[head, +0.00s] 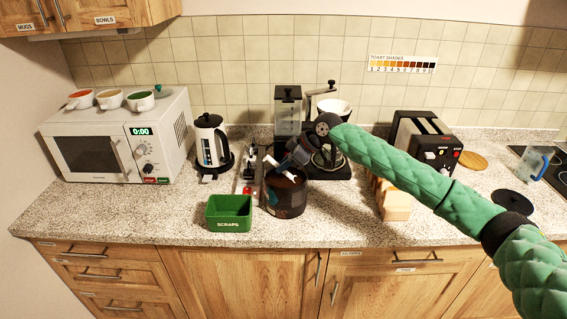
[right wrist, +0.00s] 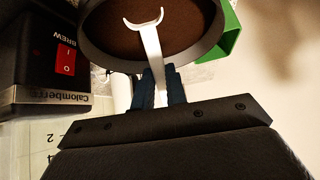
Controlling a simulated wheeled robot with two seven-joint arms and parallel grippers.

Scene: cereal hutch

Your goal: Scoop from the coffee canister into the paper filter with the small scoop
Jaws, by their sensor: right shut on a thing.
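The coffee canister (head: 287,198) is a dark open tub on the counter, behind and right of the green scraps box. Brown coffee (right wrist: 105,30) fills the view inside its rim in the right wrist view. My right gripper (head: 284,162) is above the canister's opening, shut on the white handle of the small scoop (right wrist: 150,45). The scoop's curved end shows against the coffee; whether it touches or holds any I cannot tell. The paper filter (head: 334,107) is a white cone on the coffee maker behind, partly hidden by my right arm. My left gripper is not in view.
The green scraps box (head: 229,214) stands left of the canister. The front-left counter is clear.

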